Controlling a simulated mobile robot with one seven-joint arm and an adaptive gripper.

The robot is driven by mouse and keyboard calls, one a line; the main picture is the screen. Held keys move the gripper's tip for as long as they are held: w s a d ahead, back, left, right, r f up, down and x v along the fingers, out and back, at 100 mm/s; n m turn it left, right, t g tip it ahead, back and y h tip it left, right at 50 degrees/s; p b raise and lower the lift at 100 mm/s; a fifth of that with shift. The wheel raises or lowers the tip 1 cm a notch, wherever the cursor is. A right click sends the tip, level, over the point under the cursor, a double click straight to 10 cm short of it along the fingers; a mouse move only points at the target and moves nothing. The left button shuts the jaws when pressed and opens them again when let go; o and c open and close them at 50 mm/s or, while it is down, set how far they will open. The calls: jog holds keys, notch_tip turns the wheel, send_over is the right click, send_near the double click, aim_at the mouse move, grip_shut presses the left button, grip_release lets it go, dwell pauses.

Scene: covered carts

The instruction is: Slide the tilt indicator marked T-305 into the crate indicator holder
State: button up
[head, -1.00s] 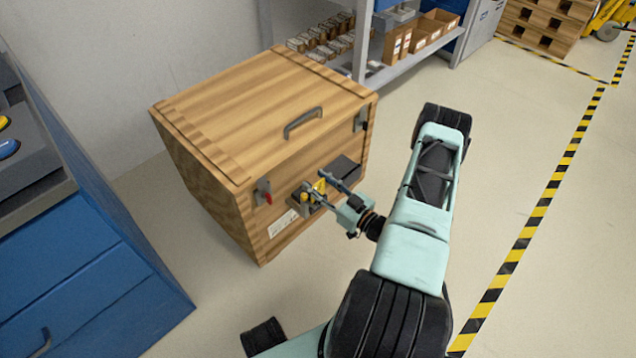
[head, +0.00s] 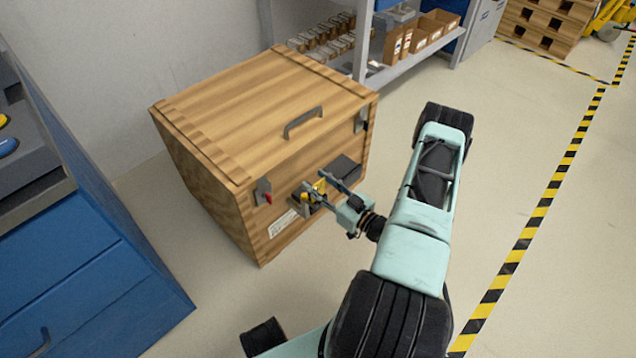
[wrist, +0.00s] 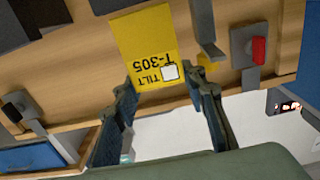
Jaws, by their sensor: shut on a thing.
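The tilt indicator (wrist: 148,45) is a yellow card marked TILT T-305 with a small white window, seen upside down in the wrist view. My gripper (wrist: 165,82) is shut on it, one dark finger at each side of its near end. In the head view the indicator (head: 320,185) is a small yellow patch at the front of the wooden crate (head: 265,95), with my gripper (head: 330,187) just to its right. Grey brackets with bits of yellow show on the crate front; one grey bracket (wrist: 207,35) stands right of the card. Which part is the holder is not clear.
A latch with a red tab (head: 264,192) sits left on the crate front, and a metal handle (head: 303,121) higher up. A blue cabinet (head: 80,270) stands left, a shelf (head: 400,65) behind. The floor right of my arm is clear.

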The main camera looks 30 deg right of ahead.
jog(key=shift+a+f+b, duration=0.1)
jog(key=shift+f+b, duration=0.45)
jog(key=shift+f, duration=0.7)
jog(key=shift+f, duration=1.05)
jog(key=o, duration=1)
jog(key=shift+c, duration=0.2)
jog(key=shift+s, duration=0.1)
jog(key=v, duration=0.7)
jog(key=shift+s+d, duration=0.3)
jog(key=shift+r, duration=0.15)
